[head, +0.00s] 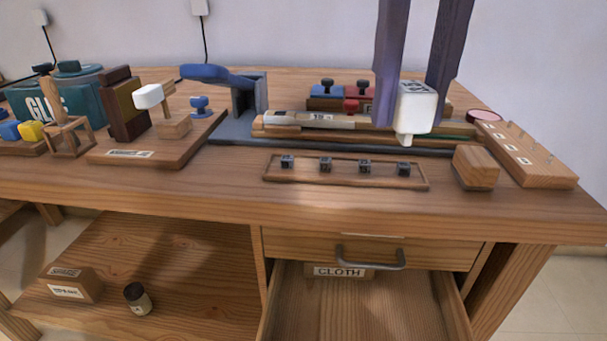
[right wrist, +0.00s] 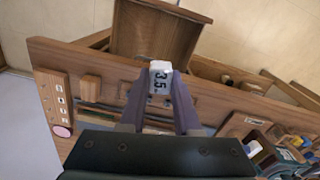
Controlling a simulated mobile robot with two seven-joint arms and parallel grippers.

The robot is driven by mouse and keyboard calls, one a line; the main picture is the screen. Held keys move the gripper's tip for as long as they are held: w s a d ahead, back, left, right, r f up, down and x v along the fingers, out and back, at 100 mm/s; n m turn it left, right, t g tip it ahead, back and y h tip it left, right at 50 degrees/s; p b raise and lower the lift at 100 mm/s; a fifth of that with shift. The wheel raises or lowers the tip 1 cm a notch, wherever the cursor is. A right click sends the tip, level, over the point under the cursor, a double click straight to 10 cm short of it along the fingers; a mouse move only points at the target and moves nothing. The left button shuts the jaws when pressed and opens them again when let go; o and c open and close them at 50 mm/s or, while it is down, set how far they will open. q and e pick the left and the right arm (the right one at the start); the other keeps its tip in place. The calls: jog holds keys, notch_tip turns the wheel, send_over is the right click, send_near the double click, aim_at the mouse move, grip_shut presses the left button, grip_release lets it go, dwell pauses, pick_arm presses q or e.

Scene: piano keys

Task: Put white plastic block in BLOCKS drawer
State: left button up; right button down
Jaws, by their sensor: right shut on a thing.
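The white plastic block (head: 416,110) is held between the two purple-grey fingers of my right gripper (head: 412,95), above the back of the workbench. In the right wrist view, the block (right wrist: 160,68) shows dark markings like "3.5" between the fingertips (right wrist: 160,76). The open drawer also shows in the right wrist view (right wrist: 158,38). No BLOCKS label is readable. My left gripper is out of view.
Below the block are a narrow tray (head: 345,178) with several small dark cubes, a wooden block (head: 475,166) and a labelled slotted board (head: 525,160). A blue-handled press (head: 245,100) stands left. The bench's front edge (head: 200,200) is clear.

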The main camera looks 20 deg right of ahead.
jog(key=f+b, duration=0.6)
jog(key=f, duration=0.4)
jog(key=f+m+b, duration=0.1)
jog(key=f+b, duration=0.4)
jog(key=f, duration=0.5)
jog(key=d+f+m+b, duration=0.1)
jog(key=f+b, duration=0.5)
jog(key=f, duration=0.4)
jog(key=shift+s+d+b, duration=0.1)
jog(key=shift+s+b, duration=0.2)
jog(key=shift+b, duration=0.05)
notch_tip(320, 180, down, 5)
jog(key=shift+f+b, duration=0.1)
jog(key=shift+b, duration=1.05)
jog(key=shift+f, duration=0.2)
jog(key=shift+r, duration=0.1)
